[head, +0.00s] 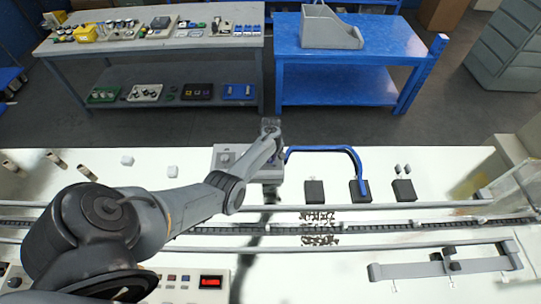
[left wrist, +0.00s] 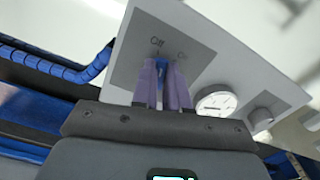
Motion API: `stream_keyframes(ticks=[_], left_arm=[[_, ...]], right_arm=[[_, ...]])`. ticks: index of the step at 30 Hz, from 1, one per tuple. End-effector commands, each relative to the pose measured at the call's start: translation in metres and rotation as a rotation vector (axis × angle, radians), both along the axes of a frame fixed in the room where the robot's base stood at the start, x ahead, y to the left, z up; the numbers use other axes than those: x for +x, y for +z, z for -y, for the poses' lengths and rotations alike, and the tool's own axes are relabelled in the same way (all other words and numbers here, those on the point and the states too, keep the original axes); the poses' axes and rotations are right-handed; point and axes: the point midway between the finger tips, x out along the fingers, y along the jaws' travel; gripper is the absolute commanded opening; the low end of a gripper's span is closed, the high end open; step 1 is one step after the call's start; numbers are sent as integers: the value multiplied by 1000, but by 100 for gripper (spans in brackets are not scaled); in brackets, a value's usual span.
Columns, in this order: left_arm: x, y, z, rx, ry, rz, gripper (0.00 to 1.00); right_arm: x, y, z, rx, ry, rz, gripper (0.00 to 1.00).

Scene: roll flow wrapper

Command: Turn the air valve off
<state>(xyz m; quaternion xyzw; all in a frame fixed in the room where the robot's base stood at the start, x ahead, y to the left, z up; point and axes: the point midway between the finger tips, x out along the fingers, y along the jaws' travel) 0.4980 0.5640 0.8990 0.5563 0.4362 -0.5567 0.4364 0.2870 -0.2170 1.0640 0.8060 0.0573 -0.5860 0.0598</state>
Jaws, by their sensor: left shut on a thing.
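The air valve's blue handle (left wrist: 161,66) shows in the left wrist view between the two purple fingers of my left gripper (left wrist: 163,84). The gripper is shut on it. The handle sits on a grey panel (left wrist: 125,70) printed "Off" and, to its right, "On". The visible tip of the handle is close below the "Off" mark. The fingers hide the rest of the handle. In the head view my left gripper (head: 270,128) is over the grey air unit (head: 226,157), and my arm covers part of it. My right gripper is not in view.
A round gauge (left wrist: 215,103) and a knob (left wrist: 262,116) are on the panel right of the fingers. A blue hose (head: 325,149) runs right from the unit to black blocks. A conveyor with rails (head: 400,226) crosses in front. Tables stand behind.

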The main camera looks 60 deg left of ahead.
Motion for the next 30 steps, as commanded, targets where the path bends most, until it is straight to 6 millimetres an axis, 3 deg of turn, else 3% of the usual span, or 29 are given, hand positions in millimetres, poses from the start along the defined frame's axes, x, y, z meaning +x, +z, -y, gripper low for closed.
stream_keyframes(ticks=[12, 29, 30], left_arm=[[1, -1, 0, 1, 214, 0, 0], [1, -1, -1, 2, 250, 0, 0], [1, -1, -1, 2, 250, 0, 15]], right_arm=[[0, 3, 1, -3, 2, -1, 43], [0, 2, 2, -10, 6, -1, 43], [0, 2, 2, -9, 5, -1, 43]])
